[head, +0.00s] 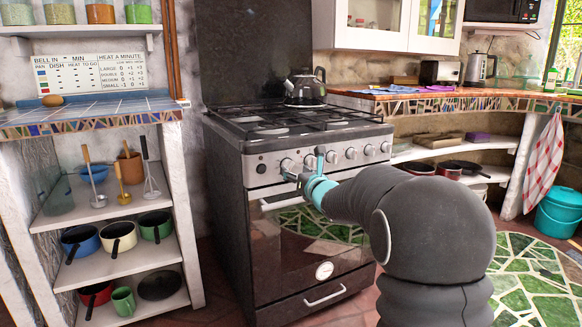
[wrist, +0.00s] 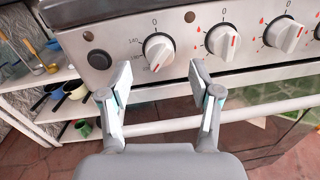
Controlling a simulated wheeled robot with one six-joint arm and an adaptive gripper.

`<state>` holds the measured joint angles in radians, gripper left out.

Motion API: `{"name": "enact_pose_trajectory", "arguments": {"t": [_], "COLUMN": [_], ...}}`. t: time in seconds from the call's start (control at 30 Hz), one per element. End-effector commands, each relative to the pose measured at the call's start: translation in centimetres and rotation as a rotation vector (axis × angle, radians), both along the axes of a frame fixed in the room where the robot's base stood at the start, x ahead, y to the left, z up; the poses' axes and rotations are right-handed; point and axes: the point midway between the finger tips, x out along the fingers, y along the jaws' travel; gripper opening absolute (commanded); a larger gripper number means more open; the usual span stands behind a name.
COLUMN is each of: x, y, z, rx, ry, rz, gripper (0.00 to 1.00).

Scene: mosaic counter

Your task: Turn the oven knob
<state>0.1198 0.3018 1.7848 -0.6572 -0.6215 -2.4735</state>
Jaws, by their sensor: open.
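The oven knob (wrist: 158,50) is the leftmost white dial on the stove's steel front panel. Numbers are printed around it, with a 0 above and 140 at its left. In the head view this knob (head: 287,165) is at the left end of the row. My gripper (wrist: 160,84) is open and empty, with one finger below-left and the other below-right of the knob in the wrist view. No contact with the knob is visible. In the head view my gripper (head: 303,178) is in front of the panel, partly hidden by my wrist.
A second knob (wrist: 222,40) with red marks is close to the right finger. The oven door handle (wrist: 165,126) runs below the fingers. A round black button (wrist: 99,59) is left of the knob. A kettle (head: 305,88) stands on the stove. Open shelves (head: 120,262) hold pans at left.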

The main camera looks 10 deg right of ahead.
Motion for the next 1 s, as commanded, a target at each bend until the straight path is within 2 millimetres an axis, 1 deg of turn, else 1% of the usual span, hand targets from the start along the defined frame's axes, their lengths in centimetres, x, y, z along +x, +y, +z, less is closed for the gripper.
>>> {"name": "enact_pose_trajectory", "arguments": {"t": [0.03,0.1,0.3,0.43,0.67,0.7,0.77,0.8,0.87,0.9,1.0], "x": [0.9,1.8,3.4,3.7,3.7,3.7,3.7,3.7,3.7,3.7,3.7], "y": [0.3,0.5,0.8,0.9,0.9,0.9,0.9,0.9,0.9,0.9,0.9], "z": [0.0,0.0,0.0,0.0,0.0,0.0,0.0,0.0,0.0,0.0,0.0], "rx": [0.001,0.001,0.001,0.001,0.001,0.001,0.001,0.001,0.001,0.001,0.001], "ry": [0.001,0.0,0.001,0.0,0.0,0.0,0.0,0.0,0.0,0.0,0.0], "rz": [0.001,0.001,-0.001,-0.001,-0.001,-0.001,-0.001,-0.001,-0.001,-0.001,-0.001], "gripper": [0.63,0.63,0.63,0.63,0.63,0.53,0.38,0.28,0.13,0.03,0.03]}}
